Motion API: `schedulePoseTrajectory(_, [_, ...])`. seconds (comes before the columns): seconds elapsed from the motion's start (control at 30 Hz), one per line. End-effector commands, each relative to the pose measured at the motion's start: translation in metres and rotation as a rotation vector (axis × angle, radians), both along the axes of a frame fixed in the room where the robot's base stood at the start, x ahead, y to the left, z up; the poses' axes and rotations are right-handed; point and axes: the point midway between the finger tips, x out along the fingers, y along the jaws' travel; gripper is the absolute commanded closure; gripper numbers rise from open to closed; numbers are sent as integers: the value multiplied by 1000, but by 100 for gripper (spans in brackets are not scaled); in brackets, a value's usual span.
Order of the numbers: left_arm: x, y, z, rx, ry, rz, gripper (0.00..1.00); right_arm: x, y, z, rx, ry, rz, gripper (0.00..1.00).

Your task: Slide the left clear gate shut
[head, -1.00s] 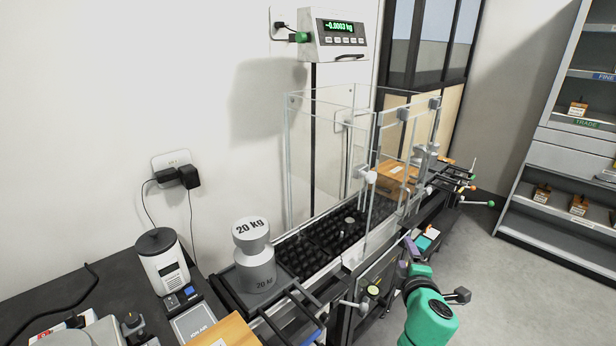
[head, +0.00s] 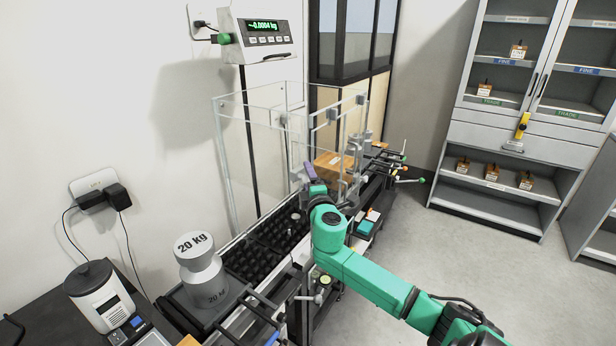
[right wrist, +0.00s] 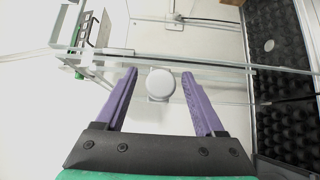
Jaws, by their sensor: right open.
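The left clear gate (right wrist: 222,76) is a see-through panel of the clear weighing enclosure (head: 240,130). Its round white knob (right wrist: 161,82) shows in the right wrist view between my right gripper's two purple fingers (right wrist: 161,92). The fingers stand apart on either side of the knob, and I see gaps between them and it. In the head view my right gripper (head: 311,176) is at the enclosure's near side, and its wrist hides the knob and part of the panel. The gate's full outline is hard to tell. My left gripper is out of view.
A 20 kg weight (head: 202,270) stands left of the black roller bed (head: 258,262). A cardboard box (head: 333,164) sits beyond the enclosure.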

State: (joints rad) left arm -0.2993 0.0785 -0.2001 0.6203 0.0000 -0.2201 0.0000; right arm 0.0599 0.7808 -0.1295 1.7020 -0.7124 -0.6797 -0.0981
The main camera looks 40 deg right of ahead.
Motion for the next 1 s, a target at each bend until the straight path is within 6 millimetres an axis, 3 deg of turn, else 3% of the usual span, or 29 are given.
schedulePoseTrajectory(0.2, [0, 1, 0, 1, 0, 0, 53, 1, 0, -1, 1, 0, 0, 29])
schedulePoseTrajectory(0.27, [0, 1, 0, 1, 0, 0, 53, 1, 0, -1, 1, 0, 0, 48])
schedulePoseTrajectory(0.4, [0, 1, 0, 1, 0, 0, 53, 1, 0, -1, 1, 0, 0, 100])
schedulePoseTrajectory(1.0, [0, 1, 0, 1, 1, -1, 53, 1, 0, -1, 1, 0, 0, 100])
